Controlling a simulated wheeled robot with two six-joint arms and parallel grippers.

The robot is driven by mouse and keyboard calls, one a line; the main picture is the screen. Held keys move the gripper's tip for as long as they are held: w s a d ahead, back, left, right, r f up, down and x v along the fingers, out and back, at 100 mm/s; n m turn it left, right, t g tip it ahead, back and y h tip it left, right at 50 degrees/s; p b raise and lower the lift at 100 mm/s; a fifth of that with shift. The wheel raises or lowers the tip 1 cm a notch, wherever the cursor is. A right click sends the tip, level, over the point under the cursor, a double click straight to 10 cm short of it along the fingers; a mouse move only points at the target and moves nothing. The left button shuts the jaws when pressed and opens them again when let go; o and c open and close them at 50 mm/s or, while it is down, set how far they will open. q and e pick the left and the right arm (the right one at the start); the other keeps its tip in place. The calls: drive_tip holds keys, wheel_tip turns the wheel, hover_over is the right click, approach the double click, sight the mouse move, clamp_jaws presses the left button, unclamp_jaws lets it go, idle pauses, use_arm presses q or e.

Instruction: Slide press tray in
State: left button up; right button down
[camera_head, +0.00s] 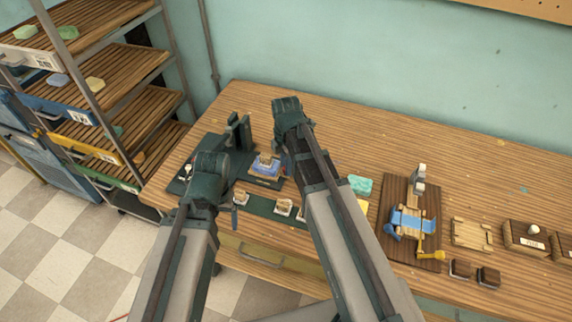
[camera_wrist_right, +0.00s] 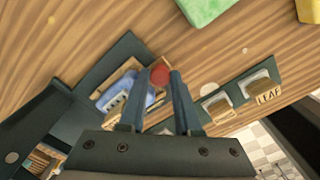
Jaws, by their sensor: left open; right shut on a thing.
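The press tray (camera_head: 265,172), with a blue block and a pale top on it, sits on the dark press base (camera_head: 268,184) at the table's left part. The right wrist view shows the blue block (camera_wrist_right: 116,100) and a red knob (camera_wrist_right: 160,74) at the tray's side. My right gripper (camera_wrist_right: 160,82) is shut on the red knob; its fingers partly cover the tray. The dark upright press frame (camera_head: 238,132) stands left of and behind the tray. My left gripper (camera_head: 235,214) is open and empty, near the front edge, apart from the tray.
Stamps stand on a dark strip (camera_head: 262,207) in front, one marked LEAF (camera_wrist_right: 266,95). A shelf rack (camera_head: 110,90) stands left.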

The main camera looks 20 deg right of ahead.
idle(0.5)
drive_tip(key=w+a, duration=0.2)
drive_tip(key=a, duration=0.1)
drive_tip(key=w+a, duration=0.2)
drive_tip(key=a, duration=0.2)
drive_tip(key=w+a, duration=0.3)
drive_tip(key=shift+a, duration=0.15)
drive_tip(key=c, duration=0.9)
unclamp_jaws()
drive_tip(key=shift+a, duration=0.1)
drive_tip(key=shift+r, duration=0.1)
wheel_tip(320, 180, up, 14)
drive_tip(key=p, duration=1.4)
drive_tip(key=shift+f, duration=0.25)
